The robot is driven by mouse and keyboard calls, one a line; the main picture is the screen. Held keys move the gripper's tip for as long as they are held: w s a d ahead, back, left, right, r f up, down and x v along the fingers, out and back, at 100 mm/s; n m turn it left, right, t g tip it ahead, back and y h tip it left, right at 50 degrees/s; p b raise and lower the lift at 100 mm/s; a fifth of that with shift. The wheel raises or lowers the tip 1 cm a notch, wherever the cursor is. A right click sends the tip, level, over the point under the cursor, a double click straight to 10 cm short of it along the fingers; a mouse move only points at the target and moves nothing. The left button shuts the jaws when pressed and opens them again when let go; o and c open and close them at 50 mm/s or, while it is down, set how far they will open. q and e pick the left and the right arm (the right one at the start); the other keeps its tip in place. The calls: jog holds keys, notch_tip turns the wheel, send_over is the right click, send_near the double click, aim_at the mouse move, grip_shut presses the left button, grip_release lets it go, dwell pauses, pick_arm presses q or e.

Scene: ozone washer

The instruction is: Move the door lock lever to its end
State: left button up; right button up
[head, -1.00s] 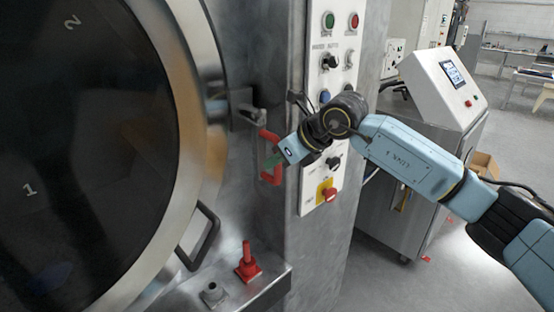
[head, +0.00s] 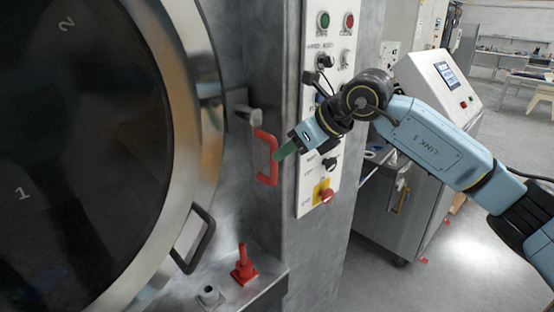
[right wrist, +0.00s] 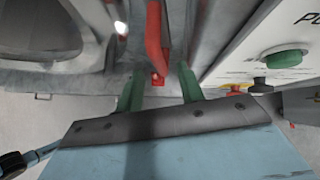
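A red U-shaped handle (head: 266,158) stands upright on the machine wall beside the round door. A grey lever with a knob (head: 247,114) sits just above its top end; I cannot tell whether they join. My right gripper (head: 281,154) is close to the handle's right side. In the right wrist view my right gripper (right wrist: 160,74) has its green fingers apart. The red handle (right wrist: 154,38) shows ahead of the gap between them, with its end near the fingertips; nothing looks clamped. My left gripper is out of view.
The big round door (head: 95,150) fills the left, with a dark door handle (head: 195,240) at its rim. A red lever (head: 244,265) stands on a ledge below. A button panel (head: 322,130) is close behind my right arm. Open floor lies at the right.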

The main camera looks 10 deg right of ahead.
jog(key=v, duration=0.7)
jog(key=shift+d+r+b, duration=0.15)
jog(key=shift+r+b, duration=0.05)
jog(key=shift+b, duration=0.25)
jog(key=shift+s, duration=0.15)
